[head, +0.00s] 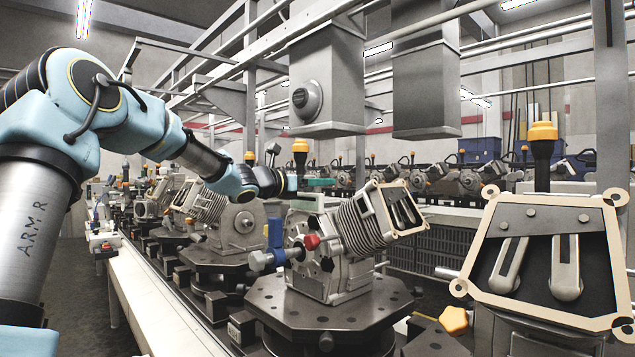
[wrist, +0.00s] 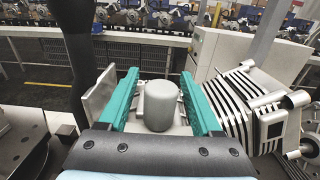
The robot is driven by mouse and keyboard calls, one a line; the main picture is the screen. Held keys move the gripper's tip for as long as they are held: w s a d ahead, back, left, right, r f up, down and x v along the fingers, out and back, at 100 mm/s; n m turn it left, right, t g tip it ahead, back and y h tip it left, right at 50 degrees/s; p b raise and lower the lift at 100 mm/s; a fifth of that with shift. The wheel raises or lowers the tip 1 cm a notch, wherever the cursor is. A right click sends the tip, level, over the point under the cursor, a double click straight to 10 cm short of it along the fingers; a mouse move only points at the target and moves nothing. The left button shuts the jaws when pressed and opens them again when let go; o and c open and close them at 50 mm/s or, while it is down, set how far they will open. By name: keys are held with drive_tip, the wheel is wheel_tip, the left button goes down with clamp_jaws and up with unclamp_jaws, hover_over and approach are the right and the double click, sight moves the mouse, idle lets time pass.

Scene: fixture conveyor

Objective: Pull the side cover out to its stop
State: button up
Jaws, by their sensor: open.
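My gripper (head: 312,183) is above the grey engine (head: 340,270), which sits on a dark round fixture (head: 330,310). In the wrist view, its two teal fingers (wrist: 160,88) stand apart on either side of a grey rounded cap (wrist: 161,105). Gaps show on both sides of the cap; no grip shows. A flat light-grey plate (wrist: 101,95) stands just left of the left finger. I cannot tell for certain which part is the side cover. The engine's ribbed cylinder (wrist: 240,95) is close to the right finger. The cap's lower part is hidden by my gripper body.
Another fixture with a framed engine part (head: 541,300) stands close at right. More engines (head: 240,225) line the conveyor behind. Grey hoods (head: 327,85) hang overhead.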

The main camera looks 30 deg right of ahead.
drive_tip(key=shift+c, duration=0.3)
clamp_jaws()
idle(1.1)
